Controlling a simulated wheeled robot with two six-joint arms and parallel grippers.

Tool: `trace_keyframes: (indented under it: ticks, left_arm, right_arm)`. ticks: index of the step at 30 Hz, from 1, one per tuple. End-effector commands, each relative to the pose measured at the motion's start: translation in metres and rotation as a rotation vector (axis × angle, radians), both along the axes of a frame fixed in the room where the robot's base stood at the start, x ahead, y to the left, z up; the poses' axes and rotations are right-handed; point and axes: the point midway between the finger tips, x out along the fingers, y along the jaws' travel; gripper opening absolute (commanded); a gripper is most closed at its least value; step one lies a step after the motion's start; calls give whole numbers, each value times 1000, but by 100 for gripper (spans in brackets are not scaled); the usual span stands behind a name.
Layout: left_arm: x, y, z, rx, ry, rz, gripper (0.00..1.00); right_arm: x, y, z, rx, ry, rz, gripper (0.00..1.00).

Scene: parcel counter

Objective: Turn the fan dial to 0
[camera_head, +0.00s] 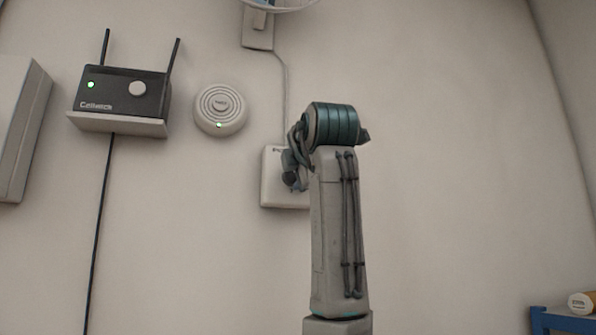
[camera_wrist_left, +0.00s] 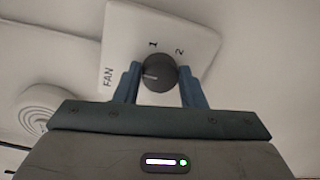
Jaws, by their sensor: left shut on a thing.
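The fan switch is a white plate (camera_wrist_left: 201,37) on the wall, marked FAN, 1 and 2, with a dark round dial (camera_wrist_left: 160,72). A pale mark on the dial points left in the left wrist view, toward the left finger. No 0 is visible. My left gripper (camera_wrist_left: 159,80) is shut on the dial, one finger on each side. My right gripper is not in view.
A black router (camera_head: 120,92) with two antennas sits on a small shelf at left. A round white device (camera_head: 220,109) with a green light is next to it. A cable runs down to the plate from a box (camera_head: 258,28) above. The wall at right is bare.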

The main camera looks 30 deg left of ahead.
Motion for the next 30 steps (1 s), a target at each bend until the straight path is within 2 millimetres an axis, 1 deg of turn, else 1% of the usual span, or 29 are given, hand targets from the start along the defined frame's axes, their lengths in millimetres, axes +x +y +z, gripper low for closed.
trace_keyframes:
  ticks: [1, 13, 14, 15, 17, 26, 30]
  left_arm:
    - [1, 0, -3, -9, 1, 1, 14]
    - [1, 0, -4, -14, -2, 1, 14]
    - [1, 0, -4, -14, -2, 2, 39]
    - [1, 0, -4, -13, -3, 1, 46]
    - [1, 0, -3, -12, -2, 1, 58]
    - [0, -1, -2, -10, -6, 0, 58]
    - [-9, -11, -3, -9, -8, -2, 58]
  right_arm:
    - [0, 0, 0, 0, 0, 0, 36]
    - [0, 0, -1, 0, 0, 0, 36]
    - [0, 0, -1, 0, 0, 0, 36]
    - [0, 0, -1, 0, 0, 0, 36]
    - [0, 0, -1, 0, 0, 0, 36]
    - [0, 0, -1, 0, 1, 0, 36]
    - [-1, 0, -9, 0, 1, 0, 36]
